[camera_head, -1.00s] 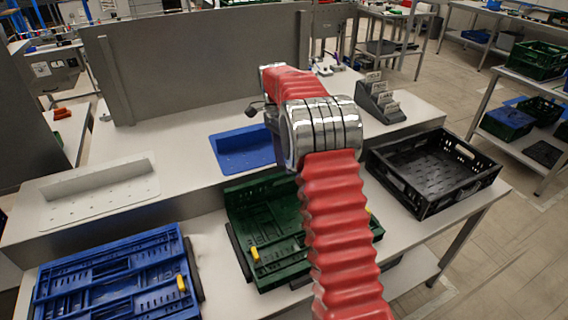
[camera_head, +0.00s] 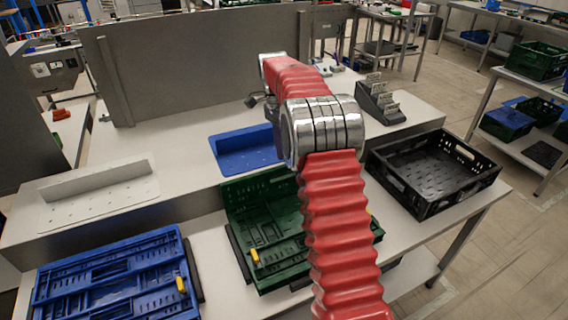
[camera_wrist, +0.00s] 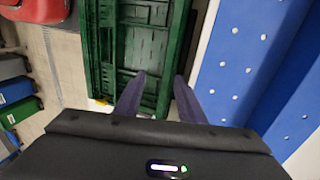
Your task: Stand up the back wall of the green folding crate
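The green folding crate (camera_head: 275,270) lies on the bench in the middle of the head view, partly hidden by my arm. Its back wall (camera_head: 255,192) is raised along the far edge; I cannot tell if it is fully upright. In the wrist view the crate (camera_wrist: 135,45) fills the upper middle. My gripper (camera_wrist: 160,76) has two purple fingers apart, over the crate edge nearest the blue tray. Nothing is visibly clamped. In the head view my arm hides most of my gripper.
A folded blue crate (camera_head: 110,285) lies to the left. An open black crate (camera_head: 395,185) stands to the right. Behind, on the raised shelf, are a blue tray (camera_head: 240,158), a white tray (camera_head: 100,208) and a grey card holder (camera_head: 378,108). A tall grey panel stands at the back.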

